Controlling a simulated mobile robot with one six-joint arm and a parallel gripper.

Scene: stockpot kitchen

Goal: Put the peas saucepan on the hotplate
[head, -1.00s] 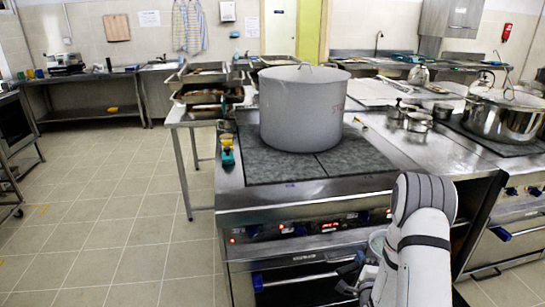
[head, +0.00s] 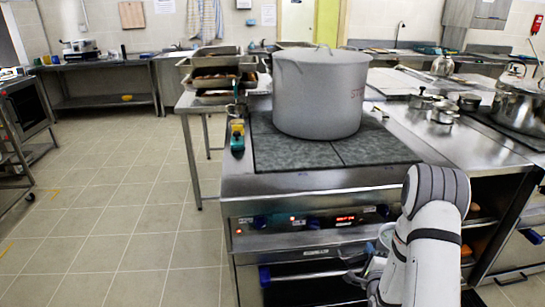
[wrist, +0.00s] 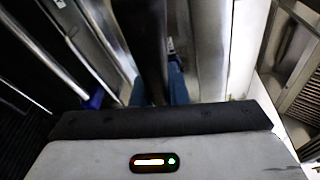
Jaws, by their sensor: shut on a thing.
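The hotplate (head: 290,157) is the dark flat top at the front of the steel range, with a big grey stockpot (head: 318,95) standing on its rear part. The front strip of the hotplate is bare. My gripper (head: 362,275) is low in front of the range, partly hidden by my arm. A pale pan rim (head: 387,236) shows beside it, below the counter edge. In the wrist view, the blue fingertips of my gripper (wrist: 156,92) are shut on a dark upright bar (wrist: 153,50), apparently the saucepan's handle. The pan's contents are hidden, so I cannot confirm peas.
Several small pans (head: 444,115) stand on the steel counter to the right, near a large pot (head: 517,100). A bottle with a yellow and green body (head: 237,138) stands at the hotplate's left edge. Stacked trays (head: 218,78) are behind. Floor on the left is clear.

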